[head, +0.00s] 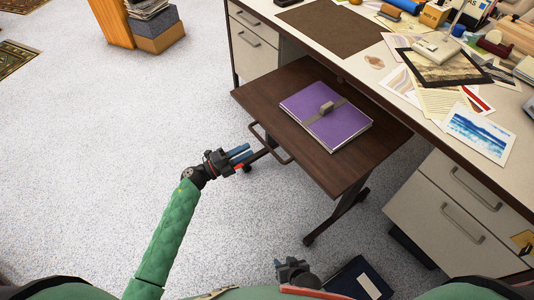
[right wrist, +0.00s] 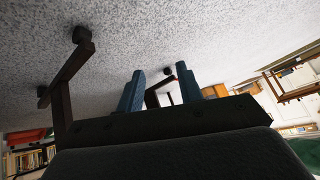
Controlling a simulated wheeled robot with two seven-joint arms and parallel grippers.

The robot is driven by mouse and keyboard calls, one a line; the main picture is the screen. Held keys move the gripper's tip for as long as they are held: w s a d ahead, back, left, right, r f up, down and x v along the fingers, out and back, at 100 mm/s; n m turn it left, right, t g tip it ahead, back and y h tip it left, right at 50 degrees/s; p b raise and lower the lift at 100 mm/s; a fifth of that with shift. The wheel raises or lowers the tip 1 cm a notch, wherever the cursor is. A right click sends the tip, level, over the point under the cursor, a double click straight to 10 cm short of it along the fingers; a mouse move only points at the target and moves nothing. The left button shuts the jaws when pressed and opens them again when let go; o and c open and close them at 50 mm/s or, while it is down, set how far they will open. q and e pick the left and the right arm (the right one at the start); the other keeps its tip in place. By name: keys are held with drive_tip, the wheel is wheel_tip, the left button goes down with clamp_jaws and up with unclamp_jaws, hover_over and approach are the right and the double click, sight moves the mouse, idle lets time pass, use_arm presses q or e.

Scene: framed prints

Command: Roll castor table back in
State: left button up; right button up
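The castor table (head: 265,97) has a dark brown top and dark legs on castors. It stands out from the desk, with its far end near the desk's gap. A purple binder (head: 350,118) with a grey strap lies on it. A bar handle (head: 284,160) sticks out from its front edge. My left gripper (head: 252,150) is just left of the handle. Its two blue fingers look slightly apart and hold nothing that I can see. My right gripper (head: 293,268) is low, in front of the table. In the right wrist view its fingers (right wrist: 160,85) are spread and empty.
The desk (head: 395,90) carries prints, papers and a tape dispenser. Drawer units (head: 455,215) flank the gap beneath it. A dark blue book or binder (head: 345,280) lies on the floor near my base. Grey carpet (head: 110,130) is clear on the left.

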sight(267, 145)
use_arm(q)
drive_tip(key=shift+w+d+r+m+g, duration=0.2)
drive_tip(key=shift+w+d+m+g, duration=0.15)
drive_tip(key=shift+d, duration=0.95)
drive_tip(key=shift+w+d+r+m+g, duration=0.2)
drive_tip(key=shift+w+d+m+g, duration=0.15)
drive_tip(key=shift+d, duration=1)
drive_tip(key=shift+w+d+r+m+g, duration=0.25)
drive_tip(key=shift+d+m+g, duration=0.15)
drive_tip(key=shift+d, duration=0.9)
drive_tip(key=shift+f, duration=0.1)
clamp_jaws()
